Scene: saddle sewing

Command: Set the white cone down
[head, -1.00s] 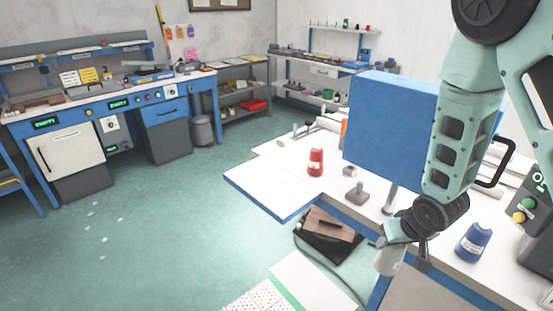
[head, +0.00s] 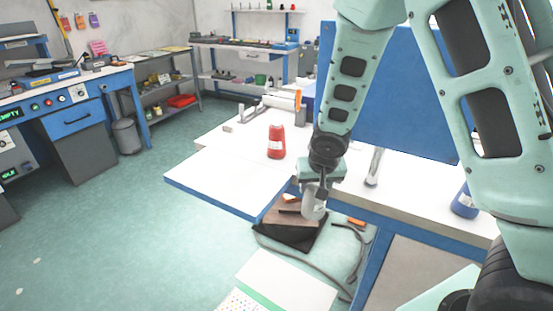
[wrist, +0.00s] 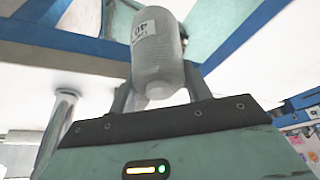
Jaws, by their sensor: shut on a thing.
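The white cone (head: 313,208) hangs below my gripper (head: 321,188) in the head view, off the front edge of the white table (head: 215,160), with the floor pedal behind it in the picture. In the wrist view the white cone (wrist: 158,45) carries a printed label and sits between the two fingers of my gripper (wrist: 157,88), which is shut on it. My wrist hides part of the cone's upper end in the head view.
A red cone (head: 276,142) stands on the table, left of my arm. A blue cone (head: 464,202) stands at the right. A metal post (head: 374,167) rises near the front edge. A pedal with a brown top (head: 284,216) lies on the floor. The table's left part is clear.

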